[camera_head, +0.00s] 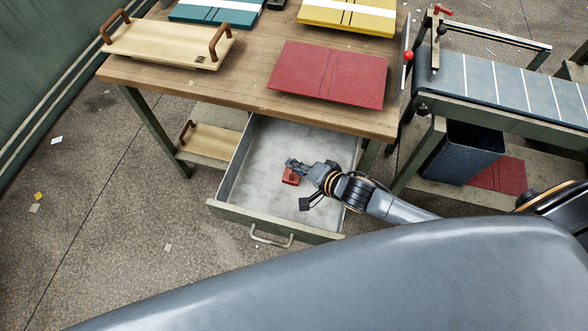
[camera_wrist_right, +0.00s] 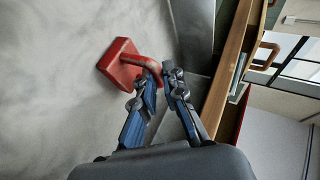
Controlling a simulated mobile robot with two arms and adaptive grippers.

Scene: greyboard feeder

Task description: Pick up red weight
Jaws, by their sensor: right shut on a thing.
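The red weight (camera_head: 290,177) is in the open drawer (camera_head: 226,212), near the middle of its bare grey floor. In the right wrist view the red weight (camera_wrist_right: 119,65) has a square block and a bent handle. My right gripper (camera_head: 294,164) reaches into the drawer from the right. Its fingers (camera_wrist_right: 162,72) are shut on the end of the weight's handle. I cannot tell whether the weight touches the drawer floor. My left gripper is not in view.
The wooden table (camera_head: 250,84) overhangs the drawer's back. On it lie a red board (camera_head: 328,73), a yellow board (camera_head: 347,16) and a wooden tray with handles (camera_head: 160,44). A feeder bench (camera_head: 500,84) and a dark bin (camera_head: 462,152) stand at the right. The floor at left is mostly free.

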